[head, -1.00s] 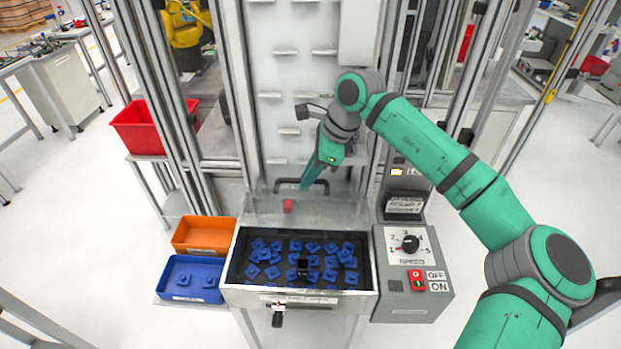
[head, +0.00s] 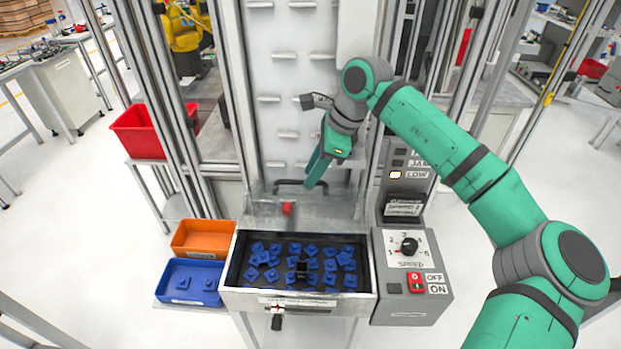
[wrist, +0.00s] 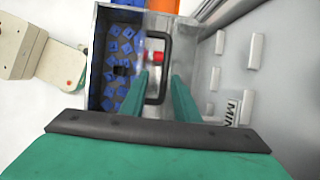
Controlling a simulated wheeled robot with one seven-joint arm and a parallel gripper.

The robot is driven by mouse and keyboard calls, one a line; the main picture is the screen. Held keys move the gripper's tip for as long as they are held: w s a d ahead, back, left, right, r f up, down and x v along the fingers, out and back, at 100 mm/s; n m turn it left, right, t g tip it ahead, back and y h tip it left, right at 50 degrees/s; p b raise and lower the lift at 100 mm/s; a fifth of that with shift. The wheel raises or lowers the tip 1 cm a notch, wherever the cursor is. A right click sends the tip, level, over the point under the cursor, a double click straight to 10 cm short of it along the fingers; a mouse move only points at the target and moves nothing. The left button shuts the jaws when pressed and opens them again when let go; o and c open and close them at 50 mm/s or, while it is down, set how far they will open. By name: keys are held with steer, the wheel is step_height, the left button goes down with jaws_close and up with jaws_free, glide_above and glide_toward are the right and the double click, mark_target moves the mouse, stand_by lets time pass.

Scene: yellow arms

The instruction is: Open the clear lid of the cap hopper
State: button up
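The cap hopper (head: 229,296) is a metal box with blue caps (head: 268,256) in its dark front part. Behind them is a clear, faintly visible lid panel (head: 335,208) with a black bar handle (head: 290,183); I cannot tell its exact tilt. The handle also shows in the wrist view (wrist: 165,45). My gripper (head: 315,180) is over the handle's right end. In the wrist view its green fingers (wrist: 158,85) are apart, with the lower end of the handle between them in the picture. Contact cannot be told. A red piece (head: 287,208) sits near the handle.
A control box (head: 430,310) with a speed knob and red switch stands right of the hopper. Orange (head: 204,237) and blue (head: 188,280) bins are at its left. A finned white panel (head: 290,90) rises behind, between metal posts. A red bin (head: 136,130) is farther left.

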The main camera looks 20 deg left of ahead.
steer(key=v, duration=0.7)
steer(key=shift+a+r, duration=0.25)
steer(key=shift+r, duration=0.05)
